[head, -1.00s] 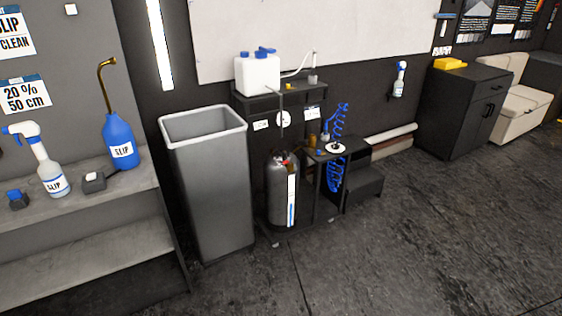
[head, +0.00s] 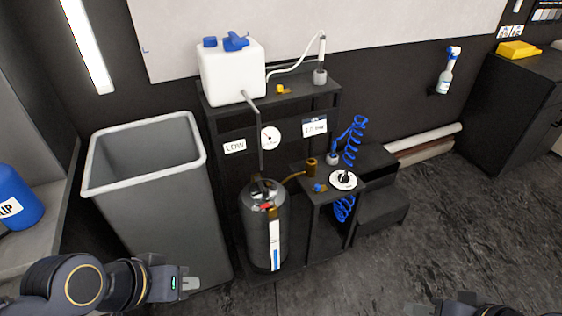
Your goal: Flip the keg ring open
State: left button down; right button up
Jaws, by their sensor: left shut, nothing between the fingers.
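The keg (head: 256,235) is a dark metal cylinder with a white-and-blue level strip on its front. It stands upright on the low cart. Its top has a small red part (head: 265,207) and dark fittings; the ring (head: 263,190) is too small to tell its position clearly. My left gripper (head: 190,283) is at the lower left, in front of the bin, shut and empty, apart from the keg and to its left. My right gripper (head: 428,309) only just shows at the bottom edge, right of the keg; its fingers are too cut off to read.
A tall grey bin (head: 150,205) stands left of the keg. The black cart (head: 325,95) carries a white canister (head: 232,72) above the keg. A blue coiled hose (head: 352,145) hangs at its right. The floor (head: 430,220) at right is clear.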

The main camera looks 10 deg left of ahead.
aim_at(270, 205)
jog(key=i+l, duration=0.15)
jog(key=i, duration=0.3)
jog(key=i+l, duration=0.2)
jog(key=i, duration=0.2)
